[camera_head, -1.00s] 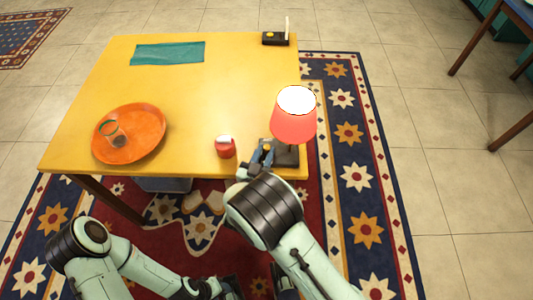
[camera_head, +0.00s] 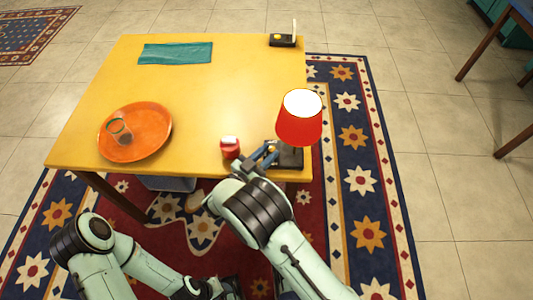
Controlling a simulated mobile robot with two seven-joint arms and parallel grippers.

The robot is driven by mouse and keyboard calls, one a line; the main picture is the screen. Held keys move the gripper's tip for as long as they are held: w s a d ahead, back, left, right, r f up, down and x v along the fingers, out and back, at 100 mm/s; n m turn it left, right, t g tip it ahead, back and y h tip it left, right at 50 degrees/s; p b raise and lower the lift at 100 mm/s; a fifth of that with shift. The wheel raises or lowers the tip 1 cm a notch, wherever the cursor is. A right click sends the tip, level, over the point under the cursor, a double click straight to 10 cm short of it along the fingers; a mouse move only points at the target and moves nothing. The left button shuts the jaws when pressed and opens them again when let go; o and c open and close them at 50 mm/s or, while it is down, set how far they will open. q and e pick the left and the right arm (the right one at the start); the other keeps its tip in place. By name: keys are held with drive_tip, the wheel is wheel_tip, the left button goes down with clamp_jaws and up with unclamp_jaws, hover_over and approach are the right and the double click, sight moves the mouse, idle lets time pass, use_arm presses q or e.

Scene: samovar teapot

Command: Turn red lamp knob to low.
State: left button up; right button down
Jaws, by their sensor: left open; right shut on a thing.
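The red lamp stands at the table's front right corner, its red shade (camera_head: 299,122) lit and glowing at the top. Its dark base (camera_head: 289,155) is partly hidden by my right gripper. My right gripper (camera_head: 267,153) is at the base's left side, shut on the lamp knob, which its fingers hide. The knob's setting cannot be read. My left arm comes in at the lower left, low in front of the table. My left gripper (camera_head: 229,287) is at the bottom edge, open, partly cut off and apart from the lamp.
A small red container (camera_head: 230,148) stands close left of my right gripper. An orange plate (camera_head: 155,142) holds a glass (camera_head: 118,131). A teal cloth (camera_head: 175,53) and a black box (camera_head: 282,40) lie at the back. The yellow table's middle (camera_head: 215,95) is clear.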

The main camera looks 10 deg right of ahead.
drive_tip(key=shift+d+r, duration=0.1)
drive_tip(key=c, duration=0.9)
unclamp_jaws()
drive_tip(key=shift+w, duration=0.1)
drive_tip(key=shift+o, duration=0.2)
drive_tip(key=v, duration=1.3)
drive_tip(key=shift+a, duration=0.2)
